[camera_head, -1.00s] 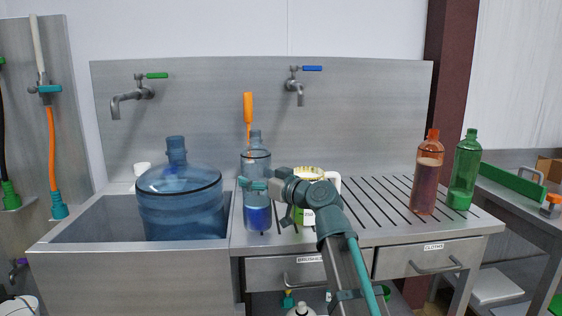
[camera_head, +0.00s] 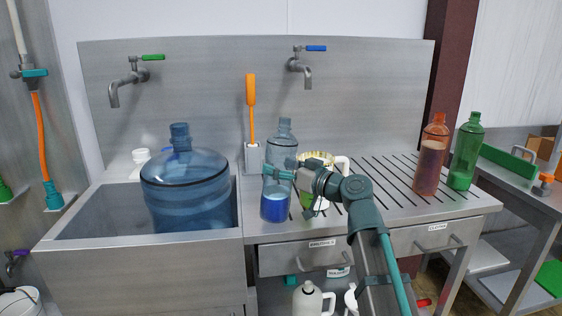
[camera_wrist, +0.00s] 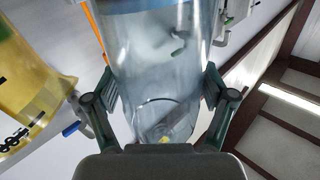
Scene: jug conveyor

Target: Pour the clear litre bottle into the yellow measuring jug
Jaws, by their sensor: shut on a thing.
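The clear litre bottle (camera_head: 276,187) is bluish and see-through, with blue liquid in its lower part. It stands nearly upright, leaning slightly right, at the front of the counter. My gripper (camera_head: 280,174) is shut on its middle from the right. In the wrist view the bottle (camera_wrist: 155,60) fills the space between the fingers (camera_wrist: 160,92). I cannot tell whether its base touches the counter. The yellow measuring jug (camera_head: 317,156) is just right of the bottle, mostly hidden behind my gripper and wrist. The jug (camera_wrist: 30,85) also shows at the left in the wrist view, with dark markings.
A large blue water jug (camera_head: 186,190) sits in the sink at left. An orange-handled brush (camera_head: 251,95) stands in a holder (camera_head: 252,158) behind the bottle. A red-brown bottle (camera_head: 430,155) and a green bottle (camera_head: 466,152) stand at right. The slatted drainer (camera_head: 385,180) between is clear.

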